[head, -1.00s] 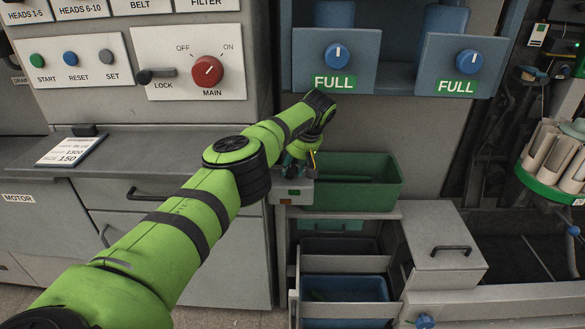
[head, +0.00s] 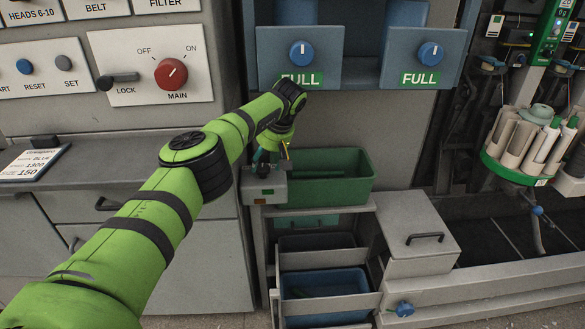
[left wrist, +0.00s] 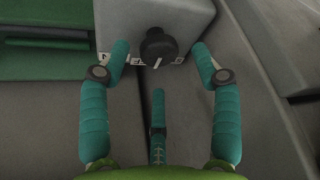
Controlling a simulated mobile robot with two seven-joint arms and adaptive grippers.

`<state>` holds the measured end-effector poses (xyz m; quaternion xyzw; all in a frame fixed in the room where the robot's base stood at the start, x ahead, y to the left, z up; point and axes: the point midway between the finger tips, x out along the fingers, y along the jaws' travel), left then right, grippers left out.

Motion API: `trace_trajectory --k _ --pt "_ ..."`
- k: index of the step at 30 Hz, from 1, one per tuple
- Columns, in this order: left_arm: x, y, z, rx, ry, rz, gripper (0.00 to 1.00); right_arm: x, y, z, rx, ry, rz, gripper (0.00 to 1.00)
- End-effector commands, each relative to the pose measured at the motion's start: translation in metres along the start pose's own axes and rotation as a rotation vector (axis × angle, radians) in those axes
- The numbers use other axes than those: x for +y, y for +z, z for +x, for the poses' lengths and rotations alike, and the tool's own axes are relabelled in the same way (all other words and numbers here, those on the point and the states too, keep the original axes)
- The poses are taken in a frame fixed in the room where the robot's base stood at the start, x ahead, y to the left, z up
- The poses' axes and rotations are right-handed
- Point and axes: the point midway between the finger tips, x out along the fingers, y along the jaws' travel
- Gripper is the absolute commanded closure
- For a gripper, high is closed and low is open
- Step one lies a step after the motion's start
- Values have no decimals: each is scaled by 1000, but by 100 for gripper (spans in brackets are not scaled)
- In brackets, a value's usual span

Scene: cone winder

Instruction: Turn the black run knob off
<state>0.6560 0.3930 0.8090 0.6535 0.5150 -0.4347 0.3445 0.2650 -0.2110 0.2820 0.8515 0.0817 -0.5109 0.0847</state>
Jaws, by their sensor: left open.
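The black run knob (left wrist: 158,47) sits on a grey box (left wrist: 185,14) in the left wrist view, with a partly hidden white label beside it. My left gripper (left wrist: 159,52) is open, with one teal finger on each side of the knob and a third finger below it in the picture. Gaps show between the fingers and the knob. In the head view, the left gripper (head: 266,158) is right above the small grey box (head: 270,188), and the knob is mostly hidden there. My right gripper is not in view.
A green bin (head: 330,182) stands just right of the box, with a blue bin (head: 325,285) below. A red main switch (head: 171,74) is on the panel at left. Blue knobs (head: 302,53) marked FULL are above.

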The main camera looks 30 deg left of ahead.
Motion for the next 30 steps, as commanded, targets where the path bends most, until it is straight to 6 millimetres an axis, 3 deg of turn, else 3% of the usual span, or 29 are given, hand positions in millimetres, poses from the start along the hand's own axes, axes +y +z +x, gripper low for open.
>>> trace_trajectory --k 3,18,24,30 --pt "1 -3 -31 5 7 0 36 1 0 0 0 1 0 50" --pt "-1 92 -66 2 1 3 36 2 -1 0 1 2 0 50" --pt "-1 108 -73 2 1 0 36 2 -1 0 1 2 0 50" --pt "-1 110 -74 2 0 -2 36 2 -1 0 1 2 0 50"
